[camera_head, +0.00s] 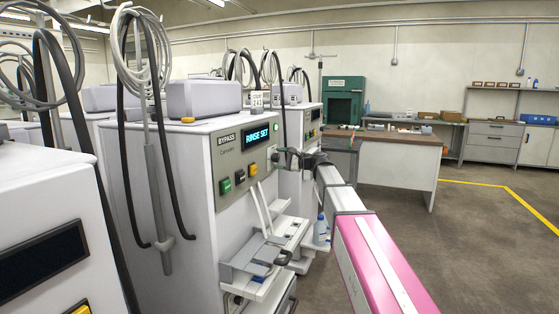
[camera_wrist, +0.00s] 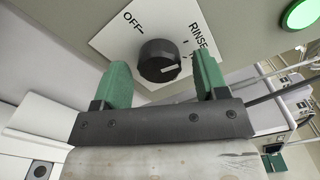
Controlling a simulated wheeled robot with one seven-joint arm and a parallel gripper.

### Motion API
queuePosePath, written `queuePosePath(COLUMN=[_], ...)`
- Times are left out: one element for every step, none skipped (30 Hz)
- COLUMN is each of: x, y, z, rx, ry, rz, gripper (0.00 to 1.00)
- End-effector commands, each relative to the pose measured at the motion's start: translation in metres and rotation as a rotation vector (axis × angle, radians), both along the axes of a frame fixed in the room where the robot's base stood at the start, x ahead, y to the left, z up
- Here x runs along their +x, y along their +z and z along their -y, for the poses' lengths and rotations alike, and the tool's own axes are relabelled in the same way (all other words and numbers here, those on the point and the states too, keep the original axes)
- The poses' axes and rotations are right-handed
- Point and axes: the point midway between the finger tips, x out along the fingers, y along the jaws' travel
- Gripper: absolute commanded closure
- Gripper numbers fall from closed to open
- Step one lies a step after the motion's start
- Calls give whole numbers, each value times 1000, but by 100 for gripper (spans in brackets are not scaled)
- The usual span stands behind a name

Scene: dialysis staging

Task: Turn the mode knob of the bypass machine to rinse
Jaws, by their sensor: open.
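The bypass machine (camera_head: 200,165) is a white cabinet with a grey-green panel; its display (camera_head: 257,137) reads "RINSE SET". In the wrist view, the mode knob (camera_wrist: 155,53) is round and black on a white plate marked OFF and RINSE. Its white pointer line faces right, on the RINSE side; I cannot tell its exact alignment with the tick. My gripper (camera_wrist: 163,70) is open, its green fingers on either side of the knob's lower part, with no clear contact. In the head view, my gripper (camera_head: 288,155) is at the panel's right edge and the knob is hidden.
A green lamp (camera_wrist: 301,14) is lit above right of the knob. Green, black and yellow buttons (camera_head: 239,177) sit left of my gripper. A tray shelf (camera_head: 262,262) juts out below. Other machines stand beside and behind; open floor (camera_head: 470,240) lies to the right.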

Motion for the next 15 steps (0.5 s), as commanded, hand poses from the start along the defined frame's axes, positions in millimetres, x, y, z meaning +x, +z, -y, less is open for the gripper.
queuePosePath(x=[-2,-4,-6,-8,-10,-13,-15,-17,-19,-21,-23,-25,-27,-28,-30], y=[0,0,0,0,0,0,0,0,0,0,0,0,0,0,0], z=[5,8,14,19,24,31,36,42,50,55,60,66,71,76,81], rx=[0,0,0,0,0,0,0,1,0,0,0,0,0,0,-1], ry=[-1,-1,-2,-2,-2,-2,-2,-3,-2,-2,-2,-2,-2,-2,-2], rz=[0,0,0,0,0,0,0,0,0,0,0,0,0,0,0], gripper=[33,33,33,33,33,33,33,33,33,33,33,33,33,33,33])
